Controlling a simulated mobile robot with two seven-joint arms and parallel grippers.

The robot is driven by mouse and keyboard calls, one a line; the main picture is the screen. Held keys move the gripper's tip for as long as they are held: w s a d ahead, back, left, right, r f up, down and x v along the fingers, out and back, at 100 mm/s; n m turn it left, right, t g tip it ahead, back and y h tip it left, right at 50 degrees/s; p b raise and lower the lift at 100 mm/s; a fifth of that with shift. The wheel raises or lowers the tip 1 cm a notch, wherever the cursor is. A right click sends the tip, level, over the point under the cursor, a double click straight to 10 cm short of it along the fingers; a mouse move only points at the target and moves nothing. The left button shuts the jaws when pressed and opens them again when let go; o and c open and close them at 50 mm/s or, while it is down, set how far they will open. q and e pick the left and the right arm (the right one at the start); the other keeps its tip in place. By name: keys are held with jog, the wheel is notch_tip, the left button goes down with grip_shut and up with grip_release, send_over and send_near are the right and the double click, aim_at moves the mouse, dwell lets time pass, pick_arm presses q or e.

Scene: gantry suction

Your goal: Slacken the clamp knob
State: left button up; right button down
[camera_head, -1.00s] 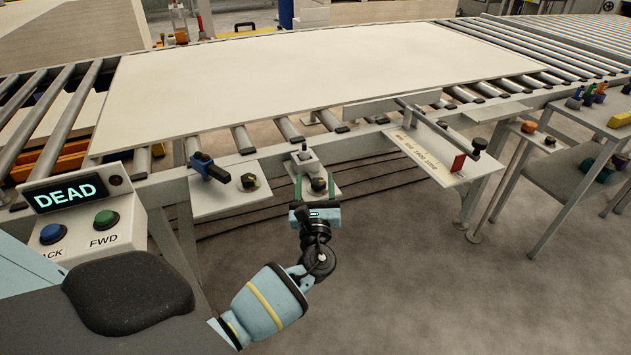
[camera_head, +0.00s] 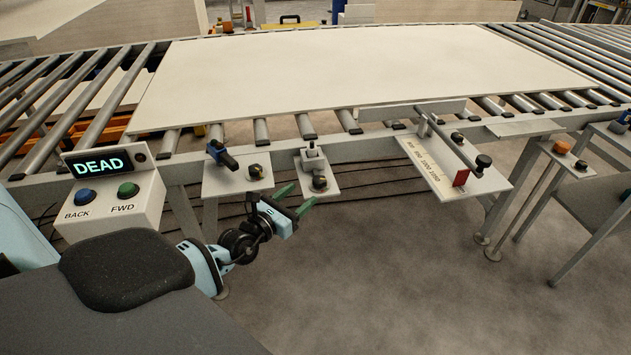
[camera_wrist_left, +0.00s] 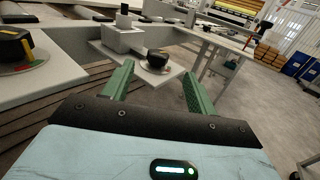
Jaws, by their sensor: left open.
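Several black knobs show; no label tells which is the clamp knob. One black knob (camera_head: 319,183) sits on the middle bracket plate beside a grey block (camera_head: 313,158). Another knob (camera_head: 254,171) is on the left plate, beside a blue-handled lever (camera_head: 221,155). A third (camera_head: 483,161) stands on the scale plate with a red pointer (camera_head: 461,177). My left gripper (camera_head: 295,198) is open and empty, its green fingers just below and left of the middle knob. In the left wrist view that knob (camera_wrist_left: 157,60) shows beyond the fingertips, apart from them. My right gripper is not in view.
A large pale board (camera_head: 350,75) lies on the roller conveyor. A control box (camera_head: 113,190) reading DEAD, with blue and green buttons, stands at the left. An orange knob (camera_head: 561,147) is on the right. Open floor lies in front of the plates.

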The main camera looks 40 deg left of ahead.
aim_at(315, 183)
pick_arm(q)
jog(key=shift+s, duration=0.1)
jog(key=shift+a, duration=0.1)
jog(key=shift+w+f+b, duration=0.1)
jog(key=shift+w+b, duration=0.35)
jog(key=shift+w, duration=3.5)
